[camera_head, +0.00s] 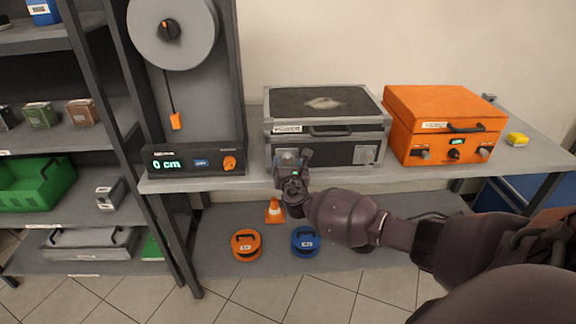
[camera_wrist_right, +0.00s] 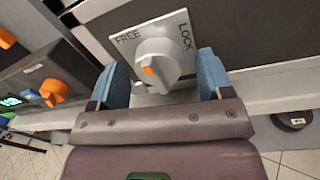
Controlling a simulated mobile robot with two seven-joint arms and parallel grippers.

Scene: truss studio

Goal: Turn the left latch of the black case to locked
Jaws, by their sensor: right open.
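The black case (camera_head: 325,130) with grey edges and a POWER label stands shut on the bench in the head view. Its left latch (camera_wrist_right: 157,58) is a pale knob on a square plate marked FREE on the left and LOCK on the right. The knob's orange mark sits at its lower left in the wrist view. My right gripper (camera_wrist_right: 163,80) is open, one blue-grey finger on each side of the knob, with visible gaps. In the head view my right gripper (camera_head: 289,163) partly hides this latch. The right latch (camera_head: 363,154) shows clear. My left gripper is out of view.
An orange case (camera_head: 442,124) stands close to the right of the black case. A dark device with a 0 cm display (camera_head: 195,160) and reel (camera_head: 172,32) stands to the left. Orange (camera_head: 246,245) and blue (camera_head: 305,241) round things lie below the bench.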

